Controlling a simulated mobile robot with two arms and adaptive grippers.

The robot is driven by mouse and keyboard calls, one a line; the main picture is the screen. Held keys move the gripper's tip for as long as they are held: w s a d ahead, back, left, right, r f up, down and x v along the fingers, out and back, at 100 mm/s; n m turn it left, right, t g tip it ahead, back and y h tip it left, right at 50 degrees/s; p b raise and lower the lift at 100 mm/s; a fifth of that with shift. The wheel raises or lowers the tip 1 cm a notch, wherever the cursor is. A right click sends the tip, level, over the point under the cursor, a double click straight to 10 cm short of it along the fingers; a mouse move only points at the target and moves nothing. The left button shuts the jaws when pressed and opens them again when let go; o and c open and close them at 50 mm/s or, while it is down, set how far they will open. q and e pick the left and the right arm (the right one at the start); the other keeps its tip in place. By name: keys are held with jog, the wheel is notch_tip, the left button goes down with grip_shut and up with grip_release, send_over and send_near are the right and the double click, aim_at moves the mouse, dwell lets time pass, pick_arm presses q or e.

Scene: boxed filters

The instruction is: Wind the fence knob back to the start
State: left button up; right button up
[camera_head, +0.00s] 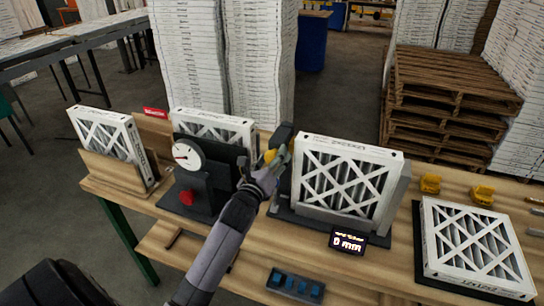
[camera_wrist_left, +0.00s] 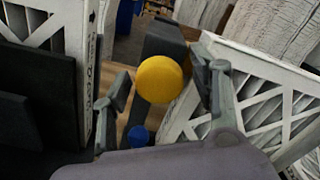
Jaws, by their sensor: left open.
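A round yellow knob (camera_wrist_left: 160,80) sits on a dark upright block (camera_wrist_left: 163,40) between two filters. In the head view the knob (camera_head: 270,156) is partly hidden by my left gripper (camera_head: 273,166). In the wrist view my left gripper (camera_wrist_left: 161,78) is open, with one finger on each side of the knob; I cannot tell whether either finger touches it. A smaller blue knob (camera_wrist_left: 138,135) is below the yellow one. A display (camera_head: 347,242) in front of the standing filter (camera_head: 345,178) reads 0 mm. My right gripper is not in view.
A dial gauge (camera_head: 187,154) and a red knob (camera_head: 187,197) are on a dark stand at the left. A framed filter (camera_head: 472,243) lies at the right, near yellow blocks (camera_head: 430,184).

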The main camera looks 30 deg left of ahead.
pick_arm(q)
jog(key=shift+c, duration=0.7)
jog(key=c, duration=1)
